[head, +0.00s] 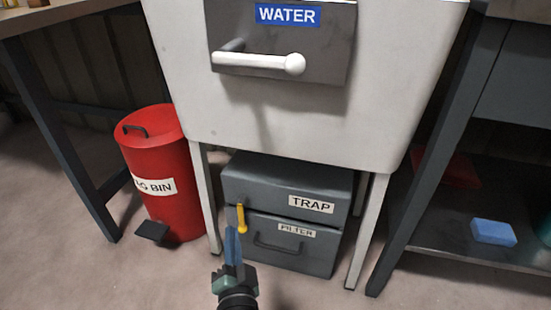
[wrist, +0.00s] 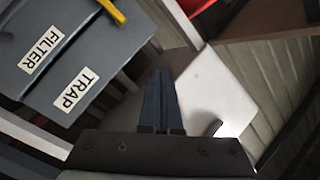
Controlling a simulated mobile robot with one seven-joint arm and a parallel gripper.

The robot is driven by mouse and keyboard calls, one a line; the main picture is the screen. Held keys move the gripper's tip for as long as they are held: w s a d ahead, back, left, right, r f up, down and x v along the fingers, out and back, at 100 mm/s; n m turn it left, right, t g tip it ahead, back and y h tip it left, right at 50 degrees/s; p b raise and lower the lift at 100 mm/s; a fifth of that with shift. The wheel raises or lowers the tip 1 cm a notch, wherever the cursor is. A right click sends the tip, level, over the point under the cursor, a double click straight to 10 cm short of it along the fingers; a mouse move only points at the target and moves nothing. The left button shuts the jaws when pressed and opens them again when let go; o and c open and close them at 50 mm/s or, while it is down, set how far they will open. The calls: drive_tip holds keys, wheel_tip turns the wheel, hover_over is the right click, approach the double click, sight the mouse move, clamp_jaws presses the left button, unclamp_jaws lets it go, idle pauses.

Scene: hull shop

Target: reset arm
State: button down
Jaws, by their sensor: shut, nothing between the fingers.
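My gripper (head: 232,245) is at the lower middle of the head view, its two blue fingers pointing up and closed together with nothing between them. It overlaps the left front of the grey trap box (head: 260,180) in the picture, just below a yellow handle (head: 241,218). I cannot tell whether it touches the box. In the wrist view my gripper (wrist: 161,75) shows its fingers side by side. The trap box (wrist: 45,95) is at the upper left there, with the yellow handle (wrist: 98,10) at the top edge.
A white tank (head: 300,110) labelled WATER stands on legs above the box. A red bin (head: 160,190) with a pedal stands left. Workbench legs (head: 65,150) flank both sides. A blue block (head: 493,232) lies on the right shelf. The floor in front is clear.

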wheel_tip(320, 180, up, 16)
drive_tip(key=w+d+n, duration=0.3)
drive_tip(key=n, duration=0.2)
drive_tip(key=s+d+r+n+h+p, duration=0.1)
drive_tip(key=s+d+r+h, duration=0.15)
drive_tip(key=r, duration=0.45)
drive_tip(key=s+d+r+n+h, duration=0.1)
drive_tip(key=s+d+r, duration=0.25)
drive_tip(key=r, duration=0.35)
drive_tip(key=s+r+t+p, duration=0.35)
drive_tip(key=r+p, duration=0.25)
drive_tip(key=r, duration=0.8)
drive_tip(key=s+r+t+p, duration=0.35)
drive_tip(key=r+p, duration=0.25)
drive_tip(key=r, duration=0.8)
drive_tip(key=s+r+t+p, duration=0.3)
drive_tip(key=s+r+p, duration=0.25)
drive_tip(key=r, duration=0.85)
wheel_tip(320, 180, up, 36)
drive_tip(key=p, duration=3.7)
drive_tip(key=shift+w+r, duration=0.25)
drive_tip(key=shift+w, duration=0.15)
drive_tip(key=shift+a+y, duration=0.1)
drive_tip(key=shift+y, duration=0.15)
